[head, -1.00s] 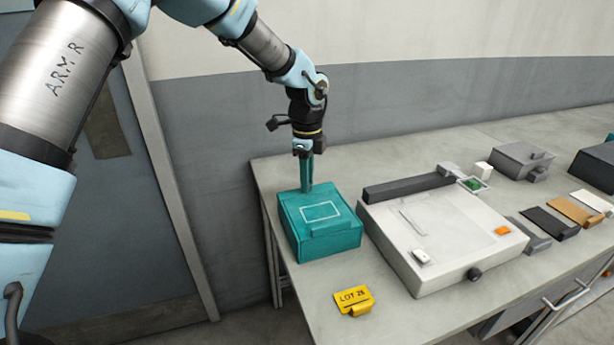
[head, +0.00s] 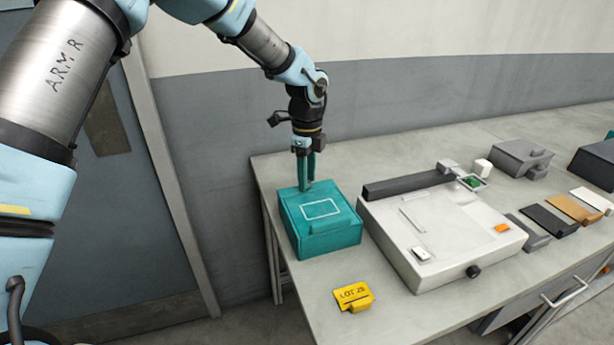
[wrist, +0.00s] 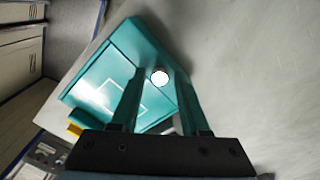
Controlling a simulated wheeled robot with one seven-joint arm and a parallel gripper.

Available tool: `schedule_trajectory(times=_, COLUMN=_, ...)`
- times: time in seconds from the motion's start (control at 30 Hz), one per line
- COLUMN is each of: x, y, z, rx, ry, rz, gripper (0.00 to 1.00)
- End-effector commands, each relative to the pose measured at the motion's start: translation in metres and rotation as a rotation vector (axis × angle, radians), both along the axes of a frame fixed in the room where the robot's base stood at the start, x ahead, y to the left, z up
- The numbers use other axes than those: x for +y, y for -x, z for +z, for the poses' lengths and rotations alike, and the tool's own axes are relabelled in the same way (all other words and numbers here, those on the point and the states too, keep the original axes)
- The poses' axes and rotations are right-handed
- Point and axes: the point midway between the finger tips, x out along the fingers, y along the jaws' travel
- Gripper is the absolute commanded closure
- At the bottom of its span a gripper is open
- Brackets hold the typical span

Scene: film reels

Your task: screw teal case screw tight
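The teal case (head: 335,236) is a closed box at the near left of the bench, with a white rectangle outlined on its lid. My gripper (head: 306,186) points straight down at the case's back edge. In the wrist view, the case (wrist: 95,82) lies beneath the fingers. The screw is hidden by the fingers in the head view.
A pale flat device (head: 440,235) with a dark bar along its back stands right of the case. A yellow LOT tag (head: 353,296) lies in front. Grey boxes (head: 522,157) and several flat cards (head: 550,221) are farther right. The wall is close behind the bench.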

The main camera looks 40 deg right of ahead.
Motion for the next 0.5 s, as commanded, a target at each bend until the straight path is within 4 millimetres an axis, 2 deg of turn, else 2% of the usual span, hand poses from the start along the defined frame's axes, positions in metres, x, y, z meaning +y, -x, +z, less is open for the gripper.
schedule_trajectory(times=0.07, x=0.000, y=0.000, z=0.000, rx=0.000, ry=0.000, rz=0.000, gripper=0.45)
schedule_trajectory(times=0.33, x=0.000, y=0.000, z=0.001, rx=0.000, ry=0.000, rz=0.001, gripper=0.45)
schedule_trajectory(times=0.5, x=-0.001, y=-0.001, z=0.018, rx=-0.002, ry=0.003, rz=0.002, gripper=0.45)
